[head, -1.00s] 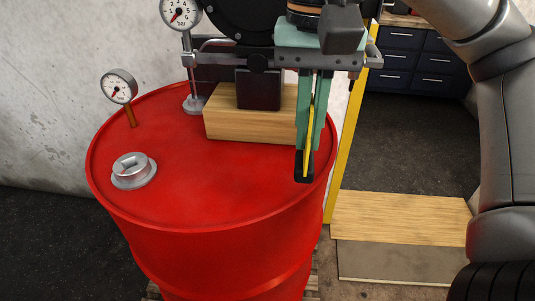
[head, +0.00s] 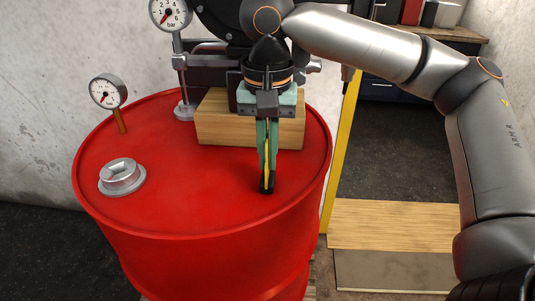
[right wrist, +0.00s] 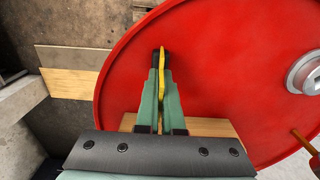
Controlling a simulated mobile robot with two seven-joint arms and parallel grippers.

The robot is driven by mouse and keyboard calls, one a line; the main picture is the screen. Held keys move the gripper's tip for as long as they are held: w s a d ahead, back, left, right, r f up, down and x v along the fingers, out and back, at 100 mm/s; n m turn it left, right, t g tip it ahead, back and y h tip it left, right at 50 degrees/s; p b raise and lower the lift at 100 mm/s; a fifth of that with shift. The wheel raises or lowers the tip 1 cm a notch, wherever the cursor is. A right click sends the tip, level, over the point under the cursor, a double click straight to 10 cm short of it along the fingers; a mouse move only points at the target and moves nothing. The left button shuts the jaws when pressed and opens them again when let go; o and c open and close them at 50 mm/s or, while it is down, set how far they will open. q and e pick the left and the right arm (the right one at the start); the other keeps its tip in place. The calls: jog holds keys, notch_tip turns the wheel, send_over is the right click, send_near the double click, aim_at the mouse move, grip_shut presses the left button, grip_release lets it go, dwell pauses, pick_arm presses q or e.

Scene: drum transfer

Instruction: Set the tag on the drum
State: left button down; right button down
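The red drum (head: 200,190) stands upright and fills the middle of the head view; its flat lid also shows in the right wrist view (right wrist: 220,70). The tag is a thin yellow piece (head: 267,158), seen nearly edge-on. My right gripper (head: 266,186) points down over the right part of the lid, in front of the wooden block, and is shut on the tag. In the right wrist view the yellow tag (right wrist: 162,75) sits between the green fingers. I cannot tell whether the tag touches the lid. My left gripper is not in view.
On the lid stand a silver bung (head: 122,176), a small gauge (head: 107,91) on a brown stem, and a wooden block (head: 224,125) under dark pump equipment. A yellow post (head: 342,150) and a wooden board (head: 390,222) are to the right. The lid's front is clear.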

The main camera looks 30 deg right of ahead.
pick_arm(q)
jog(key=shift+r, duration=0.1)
pick_arm(e)
jog(key=c, duration=1.5)
grip_release()
jog(key=shift+f, duration=0.1)
jog(key=o, duration=0.4)
jog(key=shift+o, duration=0.2)
